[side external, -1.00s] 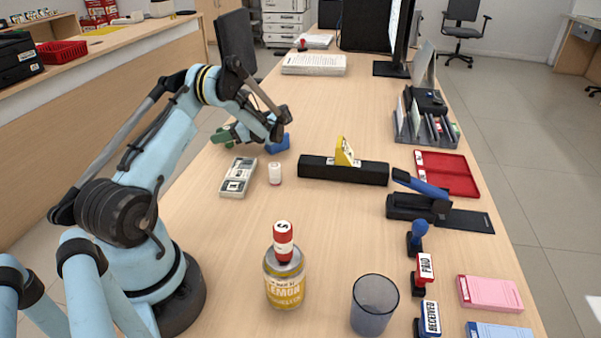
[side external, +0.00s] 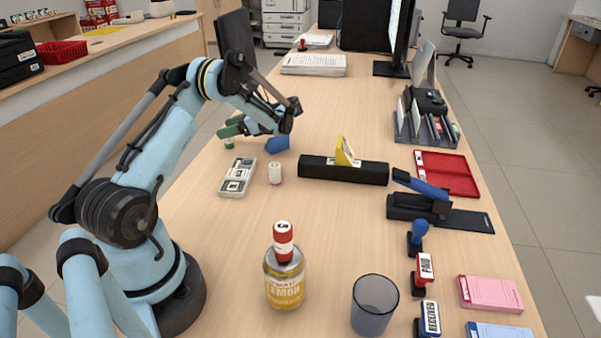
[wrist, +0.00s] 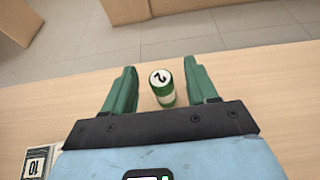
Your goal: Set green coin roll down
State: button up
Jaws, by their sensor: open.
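The green coin roll (side external: 229,143) stands upright on the counter near its left edge. In the wrist view the green coin roll (wrist: 162,88) shows its white top with a dark mark, between the two green fingers and apart from both. My gripper (side external: 226,126) is open with green fingers, just above and around the roll in the side view; it also shows in the wrist view (wrist: 160,85).
A coin tray (side external: 238,178) and a white-and-red roll (side external: 275,174) stand nearby. A blue object (side external: 278,144) lies beside my wrist. A black bar with a yellow piece (side external: 343,170) lies to the right.

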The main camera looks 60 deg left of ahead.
notch_tip(320, 180, up, 5)
jog(key=shift+d+r, duration=0.1)
jog(key=w+d+r+n+t+h, duration=0.1)
jog(key=w+d+r+t, duration=0.15)
jog(key=d+t, duration=0.4)
jog(key=w+d+r+n+t+h, duration=0.1)
jog(key=w+d+r+t, duration=0.2)
jog(key=d, duration=0.7)
jog(key=s+d+n+t+h, duration=0.3)
jog(key=d, duration=0.8)
jog(key=s+d+n+t+h, duration=0.3)
jog(key=s+d+t+h, duration=0.1)
jog(key=d, duration=0.7)
jog(key=shift+s+d+f+n, duration=0.15)
jog(key=shift+d+f+n, duration=0.15)
jog(key=shift+n, duration=0.1)
